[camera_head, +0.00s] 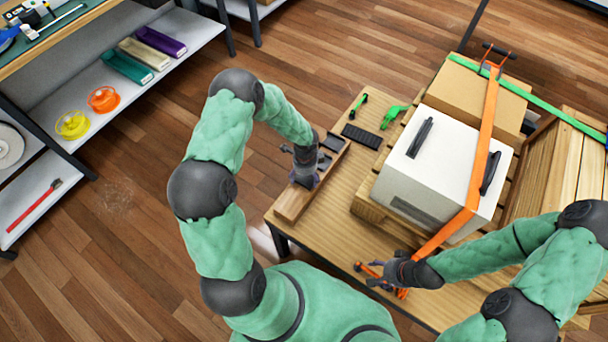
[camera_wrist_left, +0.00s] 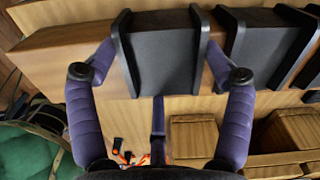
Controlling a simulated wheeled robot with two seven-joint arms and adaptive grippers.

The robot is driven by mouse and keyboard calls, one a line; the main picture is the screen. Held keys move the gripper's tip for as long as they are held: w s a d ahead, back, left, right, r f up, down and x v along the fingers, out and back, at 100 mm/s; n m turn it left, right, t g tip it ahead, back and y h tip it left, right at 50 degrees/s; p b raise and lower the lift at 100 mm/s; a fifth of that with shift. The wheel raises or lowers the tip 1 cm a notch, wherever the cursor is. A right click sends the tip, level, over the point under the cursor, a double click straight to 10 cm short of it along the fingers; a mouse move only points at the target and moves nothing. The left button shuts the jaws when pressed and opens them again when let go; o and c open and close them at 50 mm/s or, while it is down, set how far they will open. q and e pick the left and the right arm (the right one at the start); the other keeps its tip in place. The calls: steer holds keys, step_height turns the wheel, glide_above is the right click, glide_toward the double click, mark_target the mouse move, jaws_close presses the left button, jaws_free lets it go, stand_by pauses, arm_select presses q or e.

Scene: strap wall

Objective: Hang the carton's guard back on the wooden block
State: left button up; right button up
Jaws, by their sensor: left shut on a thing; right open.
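My left gripper (camera_head: 304,174) is at the wooden block (camera_head: 287,208), a long bar on the near left of the table. In the left wrist view its purple fingers (camera_wrist_left: 160,62) are shut on the sides of a black guard (camera_wrist_left: 163,50), an angled plate with raised edges. This guard is over the block's edge; whether it rests fully on the block I cannot tell. A second black guard (camera_wrist_left: 265,48) sits on the block beside it, to the right. The brown carton (camera_head: 463,88) stands at the back right. My right gripper (camera_head: 383,275) is open near the orange ratchet (camera_head: 402,293).
An orange strap (camera_head: 484,140) crosses both; a green strap (camera_head: 550,107) crosses the carton. A black ribbed piece (camera_head: 362,136) and green ratchet (camera_head: 393,114) lie on the table (camera_head: 335,230).

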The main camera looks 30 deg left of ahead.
arm_select(q)
steer(key=o, duration=1.1)
steer(key=shift+c, duration=0.2)
step_height(320, 180, up, 12)
